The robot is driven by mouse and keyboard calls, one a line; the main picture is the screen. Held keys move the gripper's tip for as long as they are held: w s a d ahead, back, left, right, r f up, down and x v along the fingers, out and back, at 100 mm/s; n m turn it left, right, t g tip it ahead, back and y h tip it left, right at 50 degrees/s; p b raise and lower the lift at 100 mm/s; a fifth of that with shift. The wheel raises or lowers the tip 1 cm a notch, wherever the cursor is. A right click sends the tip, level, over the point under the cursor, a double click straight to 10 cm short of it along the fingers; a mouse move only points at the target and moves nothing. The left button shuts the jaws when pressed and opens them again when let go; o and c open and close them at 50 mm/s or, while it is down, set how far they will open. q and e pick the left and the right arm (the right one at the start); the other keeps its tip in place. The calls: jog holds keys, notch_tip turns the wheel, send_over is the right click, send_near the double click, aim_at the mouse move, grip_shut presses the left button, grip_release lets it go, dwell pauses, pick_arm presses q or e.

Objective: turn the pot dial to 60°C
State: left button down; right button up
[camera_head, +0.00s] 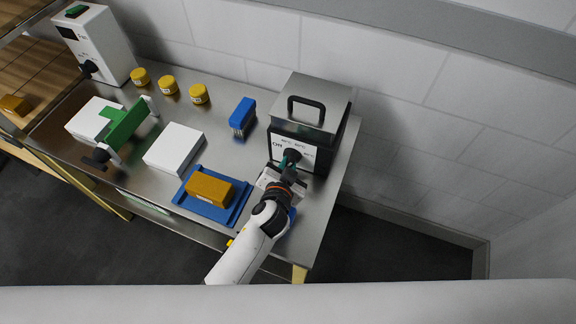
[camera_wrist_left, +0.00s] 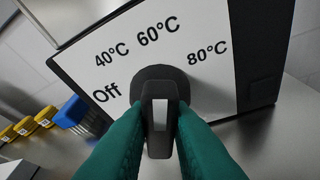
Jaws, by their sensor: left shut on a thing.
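The pot (camera_head: 305,108) is a grey metal box with a black handle on its lid, standing at the right end of the table. Its white front panel (camera_wrist_left: 215,75) reads Off, 40°C, 60°C and 80°C around a black dial (camera_wrist_left: 160,85). My left gripper (camera_head: 290,161) is shut on the dial's grip bar, with a green finger on each side in the left wrist view (camera_wrist_left: 160,118). My right gripper is not in view.
A blue brush (camera_head: 242,114) stands left of the pot. A yellow-brown block (camera_head: 209,189) lies on a blue tray (camera_head: 185,201). White blocks, a green press (camera_head: 124,125), yellow jars and a white machine (camera_head: 101,45) stand farther left. A wall runs behind.

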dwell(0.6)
pick_arm(q)
jog(key=c, duration=1.3)
grip_release()
jog(key=shift+o, duration=0.2)
jog(key=shift+s+a+r, duration=0.1)
jog(key=shift+s+r, duration=0.05)
jog(key=shift+s, duration=0.35)
jog(key=v, duration=1.1)
jog(key=shift+r, duration=0.1)
